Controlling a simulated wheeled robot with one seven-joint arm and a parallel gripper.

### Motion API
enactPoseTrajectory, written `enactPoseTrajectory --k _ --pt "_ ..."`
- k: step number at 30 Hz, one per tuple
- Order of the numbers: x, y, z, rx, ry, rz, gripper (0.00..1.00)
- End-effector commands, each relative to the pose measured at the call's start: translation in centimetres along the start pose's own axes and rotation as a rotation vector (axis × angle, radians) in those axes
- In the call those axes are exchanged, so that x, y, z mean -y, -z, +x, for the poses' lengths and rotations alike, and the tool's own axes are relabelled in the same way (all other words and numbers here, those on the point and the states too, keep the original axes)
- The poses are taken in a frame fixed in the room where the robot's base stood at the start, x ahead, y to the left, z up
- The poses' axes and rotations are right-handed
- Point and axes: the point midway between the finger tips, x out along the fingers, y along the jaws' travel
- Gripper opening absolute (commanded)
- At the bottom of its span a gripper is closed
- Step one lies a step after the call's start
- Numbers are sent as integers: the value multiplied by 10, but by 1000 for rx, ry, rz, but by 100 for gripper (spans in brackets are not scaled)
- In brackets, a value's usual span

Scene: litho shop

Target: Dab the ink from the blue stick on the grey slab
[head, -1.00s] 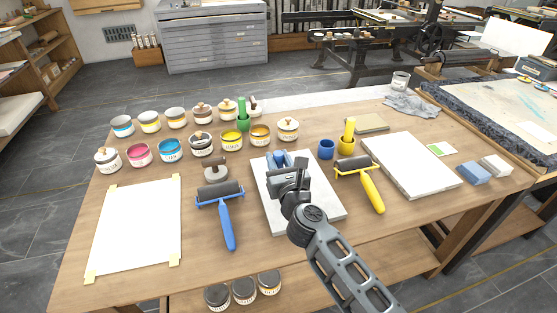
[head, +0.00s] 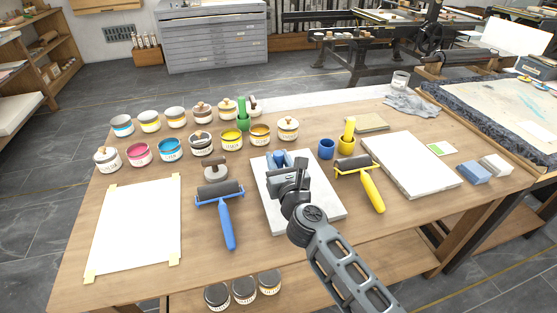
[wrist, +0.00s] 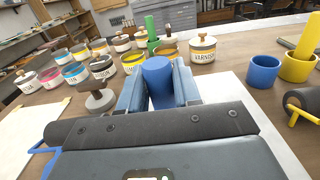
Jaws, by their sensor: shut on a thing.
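A pale grey slab (head: 322,207) lies on the table near its front middle. My gripper (head: 279,159) is over this slab and hides part of it. In the wrist view my gripper (wrist: 157,68) is shut on the blue stick (wrist: 158,86), whose round end shows between the two fingers. The stick's lower end is hidden, so I cannot tell whether it touches the slab. A second, whiter slab (head: 410,165) lies to the right.
An empty blue cup (head: 326,149) stands right of my gripper, near a yellow stick (head: 348,130) in its cup. A blue-handled roller (head: 222,205) lies left of the slab, a yellow-handled one (head: 369,180) right. Several ink tins (head: 170,150) stand behind left.

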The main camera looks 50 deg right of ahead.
Motion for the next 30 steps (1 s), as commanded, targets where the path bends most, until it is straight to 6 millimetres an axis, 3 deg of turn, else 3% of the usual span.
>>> enactPoseTrajectory --k 10,30 --pt "0 -3 0 -4 0 -1 2" --pt "0 -52 0 -1 0 -1 2"
